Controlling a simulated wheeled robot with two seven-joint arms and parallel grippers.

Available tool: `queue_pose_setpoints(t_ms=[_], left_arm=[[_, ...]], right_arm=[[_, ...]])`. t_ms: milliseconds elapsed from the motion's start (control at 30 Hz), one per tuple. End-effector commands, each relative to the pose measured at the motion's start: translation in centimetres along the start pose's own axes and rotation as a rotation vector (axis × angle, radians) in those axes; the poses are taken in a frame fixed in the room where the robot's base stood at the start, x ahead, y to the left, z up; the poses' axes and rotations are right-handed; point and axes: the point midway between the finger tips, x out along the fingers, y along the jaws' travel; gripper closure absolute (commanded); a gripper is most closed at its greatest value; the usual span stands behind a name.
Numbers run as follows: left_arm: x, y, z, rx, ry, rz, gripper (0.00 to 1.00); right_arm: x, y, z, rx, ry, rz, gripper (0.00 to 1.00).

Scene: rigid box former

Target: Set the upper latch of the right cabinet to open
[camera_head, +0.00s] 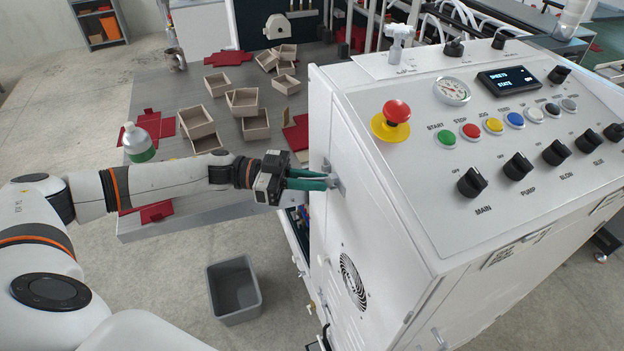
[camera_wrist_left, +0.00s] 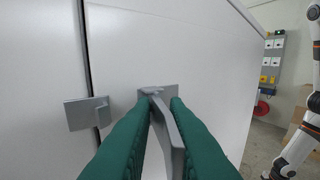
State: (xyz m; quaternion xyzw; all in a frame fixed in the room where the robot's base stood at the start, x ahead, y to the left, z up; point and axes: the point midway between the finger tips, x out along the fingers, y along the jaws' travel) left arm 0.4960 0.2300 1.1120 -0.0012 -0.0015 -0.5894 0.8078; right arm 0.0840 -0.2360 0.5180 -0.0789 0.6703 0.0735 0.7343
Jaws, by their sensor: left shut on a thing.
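The right cabinet (camera_head: 385,215) is the white machine body filling the right side of the head view. A grey latch (camera_head: 336,180) sits on its left side face, high up. My left gripper (camera_head: 325,181) has green fingers and reaches that latch from the left. In the left wrist view the green fingers (camera_wrist_left: 165,135) lie on both sides of the latch's grey lever (camera_wrist_left: 168,128), shut on it. The lever slants down from its mounting plate. A grey catch plate (camera_wrist_left: 88,113) sits left of it, across the door gap. My right gripper is not in view.
A grey bin (camera_head: 235,312) stands on the floor below my left arm. A table (camera_head: 180,120) behind holds small boxes, red sheets and a green-white bottle (camera_head: 137,143). A red emergency button (camera_head: 396,112) and several knobs top the sloped panel.

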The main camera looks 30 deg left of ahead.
Motion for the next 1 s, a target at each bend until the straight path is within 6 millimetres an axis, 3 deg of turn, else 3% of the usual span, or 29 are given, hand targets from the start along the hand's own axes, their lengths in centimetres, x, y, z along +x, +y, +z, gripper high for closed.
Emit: queue_pose_setpoints(t_ms=[400,433,500,833,1000], left_arm=[[0.1,-0.2,0.2,0.001,-0.005,-0.007,1.0],[0.1,-0.2,0.2,0.002,-0.005,-0.007,0.85],[0.1,-0.1,0.2,0.002,-0.005,-0.006,0.74],[-0.3,0.0,0.0,0.001,-0.001,-0.001,0.74],[-2.6,0.0,-0.4,0.001,0.003,0.002,0.74]], right_arm=[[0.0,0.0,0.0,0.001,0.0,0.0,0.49],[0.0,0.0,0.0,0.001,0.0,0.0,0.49],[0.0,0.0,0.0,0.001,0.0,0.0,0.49],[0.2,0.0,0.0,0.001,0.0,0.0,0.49],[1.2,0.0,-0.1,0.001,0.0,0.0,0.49]])
